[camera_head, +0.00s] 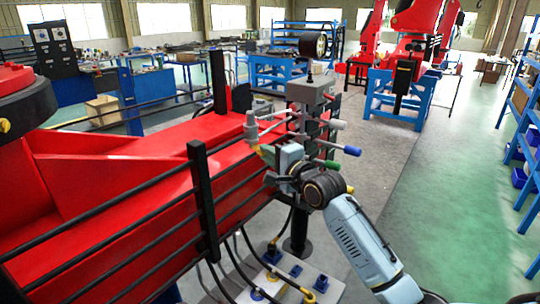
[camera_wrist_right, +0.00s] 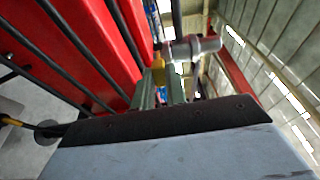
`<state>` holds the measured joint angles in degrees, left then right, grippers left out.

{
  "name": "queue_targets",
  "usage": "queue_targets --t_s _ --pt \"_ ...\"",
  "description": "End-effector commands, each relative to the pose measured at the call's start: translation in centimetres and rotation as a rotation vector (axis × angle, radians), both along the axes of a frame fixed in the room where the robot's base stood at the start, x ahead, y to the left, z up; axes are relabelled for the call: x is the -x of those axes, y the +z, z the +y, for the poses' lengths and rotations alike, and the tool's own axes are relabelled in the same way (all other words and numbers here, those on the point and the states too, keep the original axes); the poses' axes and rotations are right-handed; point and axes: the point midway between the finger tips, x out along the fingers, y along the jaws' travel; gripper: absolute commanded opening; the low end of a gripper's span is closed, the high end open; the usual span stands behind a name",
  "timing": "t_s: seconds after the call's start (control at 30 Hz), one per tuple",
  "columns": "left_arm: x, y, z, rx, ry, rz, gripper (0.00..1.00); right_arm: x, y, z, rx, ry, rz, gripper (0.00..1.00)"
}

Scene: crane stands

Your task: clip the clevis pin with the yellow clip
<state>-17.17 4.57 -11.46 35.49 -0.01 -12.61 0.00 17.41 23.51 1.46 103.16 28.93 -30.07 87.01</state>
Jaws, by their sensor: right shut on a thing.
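My right gripper (camera_head: 267,154) comes in from the lower right beside the red crane beam. Its greenish fingers (camera_wrist_right: 171,88) are shut on the small yellow clip (camera_wrist_right: 158,72), which also shows as a yellow bit at the fingertips in the head view (camera_head: 257,149). A grey clevis pin with a cross-shaped head (camera_wrist_right: 192,47) is just beyond the fingers; in the head view the pin (camera_head: 251,127) stands directly above the clip. I cannot tell whether the clip touches the pin. My left gripper is not in view.
A grey valve block (camera_head: 310,90) with coloured lever knobs, including a blue one (camera_head: 352,150), stands close behind the right gripper. Black rails and hoses run along the red beam (camera_head: 110,190). A white board (camera_head: 285,280) with coloured fittings lies below.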

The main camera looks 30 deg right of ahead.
Motion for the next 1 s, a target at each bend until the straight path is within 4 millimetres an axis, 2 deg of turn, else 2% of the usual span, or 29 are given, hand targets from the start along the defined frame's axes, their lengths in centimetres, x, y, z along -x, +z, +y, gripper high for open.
queue_targets --t_s 0.47,0.5,0.7,1.0 --pt "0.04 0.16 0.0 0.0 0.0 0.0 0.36 -1.08 0.01 0.18 -0.001 0.001 0.0 0.0" --pt "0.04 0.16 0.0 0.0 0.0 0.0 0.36 -1.12 0.02 0.18 0.0 0.001 0.0 0.15" --pt "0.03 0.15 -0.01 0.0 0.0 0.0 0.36 -1.08 0.0 0.16 0.0 0.001 0.0 0.39" --pt "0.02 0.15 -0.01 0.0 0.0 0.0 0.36 -1.07 -0.01 0.14 0.0 0.0 0.0 0.39"
